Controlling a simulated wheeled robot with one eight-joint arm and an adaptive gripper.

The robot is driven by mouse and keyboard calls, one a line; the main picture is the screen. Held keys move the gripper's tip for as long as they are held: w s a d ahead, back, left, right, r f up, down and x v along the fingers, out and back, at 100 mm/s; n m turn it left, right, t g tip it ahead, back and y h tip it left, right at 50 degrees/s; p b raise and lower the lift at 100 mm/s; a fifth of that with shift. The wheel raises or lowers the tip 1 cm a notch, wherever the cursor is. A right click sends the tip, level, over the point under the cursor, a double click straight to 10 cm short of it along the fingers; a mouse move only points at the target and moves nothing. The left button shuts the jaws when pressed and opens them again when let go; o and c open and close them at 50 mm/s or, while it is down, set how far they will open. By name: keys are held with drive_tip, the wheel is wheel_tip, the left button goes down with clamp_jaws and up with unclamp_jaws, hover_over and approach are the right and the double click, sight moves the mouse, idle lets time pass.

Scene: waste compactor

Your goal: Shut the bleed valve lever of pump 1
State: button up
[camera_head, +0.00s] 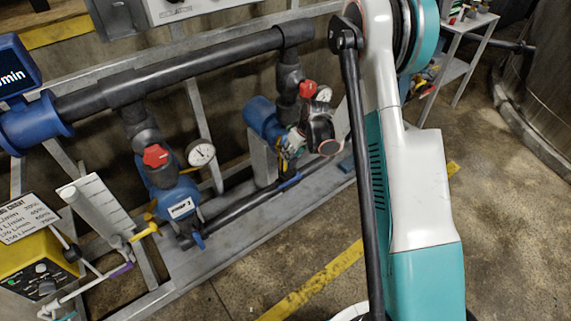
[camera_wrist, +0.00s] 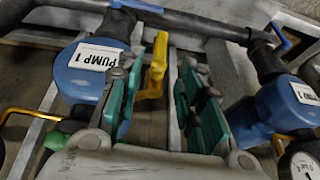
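The pump labelled PUMP 1 (camera_wrist: 84,80) is a blue body at the left of the wrist view, its label upside down. A yellow lever (camera_wrist: 157,65) stands beside it, upright in the picture. My gripper (camera_wrist: 165,88) is open, with its teal finger pads on either side of the lever. A gap shows between the lever and the right pad; whether the left pad touches it I cannot tell. In the head view my gripper (camera_head: 297,143) is small, close in front of the farther blue pump (camera_head: 262,117), and the lever cannot be made out there.
A second blue pump (camera_head: 178,203) stands to the left, with a red-handled valve (camera_head: 155,156) and a gauge (camera_head: 201,153). A thick black pipe (camera_head: 180,68) runs above both pumps. A yellow dosing unit (camera_head: 38,267) is at lower left. Open floor (camera_head: 515,215) lies at right.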

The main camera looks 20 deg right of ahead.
sight(286, 170)
drive_tip(key=b+x, duration=0.2)
drive_tip(key=x, duration=0.6)
drive_tip(key=shift+w+f+b, duration=0.1)
drive_tip(key=shift+f+b, duration=0.05)
drive_tip(key=shift+b, duration=0.15)
clamp_jaws()
